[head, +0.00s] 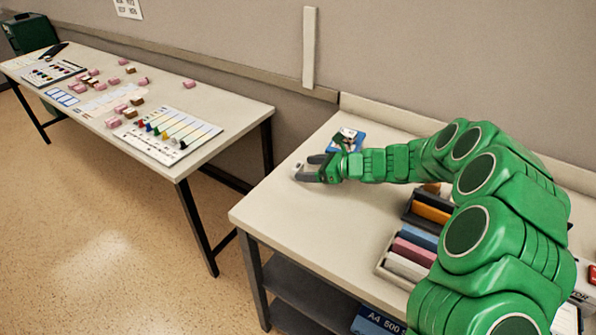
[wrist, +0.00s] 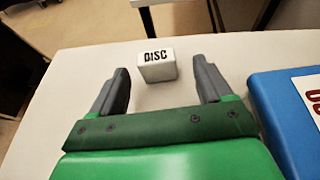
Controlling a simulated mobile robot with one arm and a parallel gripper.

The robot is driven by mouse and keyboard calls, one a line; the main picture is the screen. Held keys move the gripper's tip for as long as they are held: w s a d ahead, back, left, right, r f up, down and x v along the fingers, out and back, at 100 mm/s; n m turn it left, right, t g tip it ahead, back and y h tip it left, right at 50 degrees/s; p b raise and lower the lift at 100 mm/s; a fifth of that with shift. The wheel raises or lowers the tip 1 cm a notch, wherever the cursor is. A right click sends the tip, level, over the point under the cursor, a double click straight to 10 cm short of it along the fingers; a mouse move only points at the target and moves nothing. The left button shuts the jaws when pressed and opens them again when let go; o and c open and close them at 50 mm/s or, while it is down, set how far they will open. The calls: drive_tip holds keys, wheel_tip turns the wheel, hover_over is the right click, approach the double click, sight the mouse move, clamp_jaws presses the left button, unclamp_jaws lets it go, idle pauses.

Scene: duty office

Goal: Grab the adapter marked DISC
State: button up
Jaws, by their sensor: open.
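The adapter marked DISC (wrist: 157,66) is a small white block with dark letters on its top face. In the wrist view it sits on the table just beyond my gripper (wrist: 162,88), centred between the two grey fingertips. The fingers are apart and nothing is between them but bare table. In the head view my gripper (head: 304,167) is low over the left part of the right-hand table. The adapter (head: 297,170) shows there only as a small pale piece at the fingertips, partly hidden by them.
A blue item (wrist: 290,108) with a white label lies right of my gripper; the head view shows a blue item (head: 358,138) behind it. A tray (head: 381,268) of coloured blocks stands nearer on the right-hand table (head: 290,215). Another table (head: 240,108) with small blocks stands left.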

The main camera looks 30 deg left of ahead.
sight(301, 168)
drive_tip(key=shift+x, duration=2.55)
drive_tip(key=shift+s+r, duration=0.15)
drive_tip(key=shift+s, duration=0.05)
drive_tip(key=c, duration=1)
drive_tip(key=shift+r, duration=0.1)
